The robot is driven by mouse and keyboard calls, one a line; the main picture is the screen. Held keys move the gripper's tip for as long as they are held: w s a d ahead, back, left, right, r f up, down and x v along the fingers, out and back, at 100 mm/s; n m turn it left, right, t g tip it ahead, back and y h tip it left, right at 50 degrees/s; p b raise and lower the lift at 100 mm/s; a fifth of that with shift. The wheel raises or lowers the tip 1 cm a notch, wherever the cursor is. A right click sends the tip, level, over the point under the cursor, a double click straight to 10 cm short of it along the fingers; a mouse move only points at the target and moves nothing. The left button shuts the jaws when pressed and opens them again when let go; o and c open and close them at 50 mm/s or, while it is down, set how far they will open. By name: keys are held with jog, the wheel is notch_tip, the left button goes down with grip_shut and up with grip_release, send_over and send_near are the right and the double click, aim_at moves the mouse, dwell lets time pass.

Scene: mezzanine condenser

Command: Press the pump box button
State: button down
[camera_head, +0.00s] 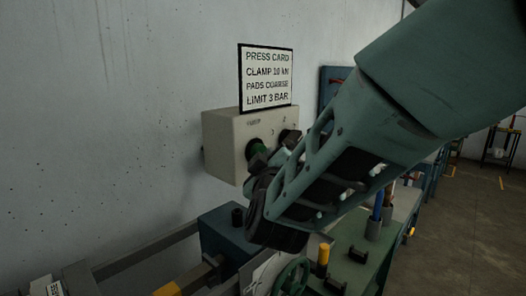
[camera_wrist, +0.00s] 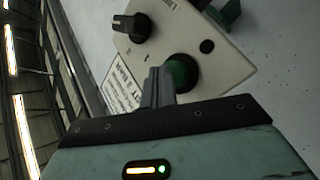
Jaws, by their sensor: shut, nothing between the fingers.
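The cream pump box (camera_head: 226,140) is fixed to the wall, with a green button (camera_head: 256,147) and a black knob (camera_head: 289,137) on its front. In the wrist view the green button (camera_wrist: 183,72) sits in a dark collar, with the black knob (camera_wrist: 130,27) to its upper left. My gripper (camera_head: 260,160) is at the box front, partly hidden by my own arm. In the wrist view my gripper (camera_wrist: 160,72) is shut and empty, its fingertips overlapping the button's left edge. I cannot tell whether they touch it.
A white press card (camera_head: 267,75) stands above the box, against the wall. Below are a dark blue block (camera_head: 222,238), a green handwheel (camera_head: 290,277), a yellow-capped post (camera_head: 323,256) and a green bench surface (camera_head: 352,268). Open floor (camera_head: 470,220) lies to the right.

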jog(key=shift+w+a, duration=0.3)
jog(key=shift+a, duration=0.05)
dwell(0.5)
jog(key=shift+s+d, duration=0.65)
jog(key=shift+d, duration=0.15)
jog(key=shift+d, duration=0.1)
jog(key=s+d, duration=0.3)
jog(key=d, duration=0.1)
jog(key=shift+s+d, duration=0.3)
jog(key=shift+s, duration=0.05)
